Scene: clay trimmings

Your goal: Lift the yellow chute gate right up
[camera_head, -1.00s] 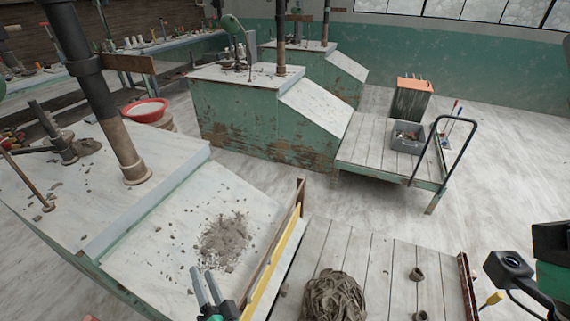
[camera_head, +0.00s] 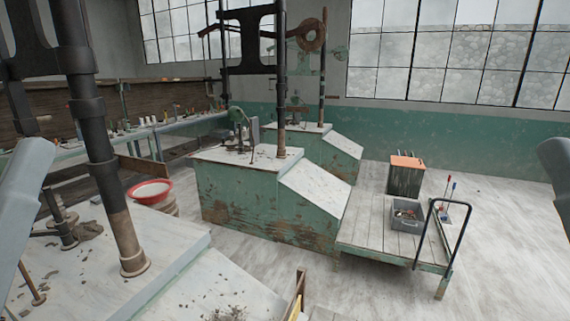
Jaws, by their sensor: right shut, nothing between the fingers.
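Only the upper end of the yellow chute gate (camera_head: 294,311) shows, as a small yellow strip at the bottom edge of the head view. It stands beside a brown wooden post (camera_head: 299,287) at the lower right side of the near chute (camera_head: 195,290). The rest of the gate is below the picture, so I cannot tell how high it sits. Grey parts of my arms show at the left and right edges. The fingers of neither gripper show, and neither is seen touching the gate.
Some clay crumbs (camera_head: 228,314) lie on the near chute. A dark upright column (camera_head: 101,150) stands on the near bench. A trolley (camera_head: 375,228) with a grey crate (camera_head: 407,217) stands to the right. Bare floor (camera_head: 500,260) lies right of it.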

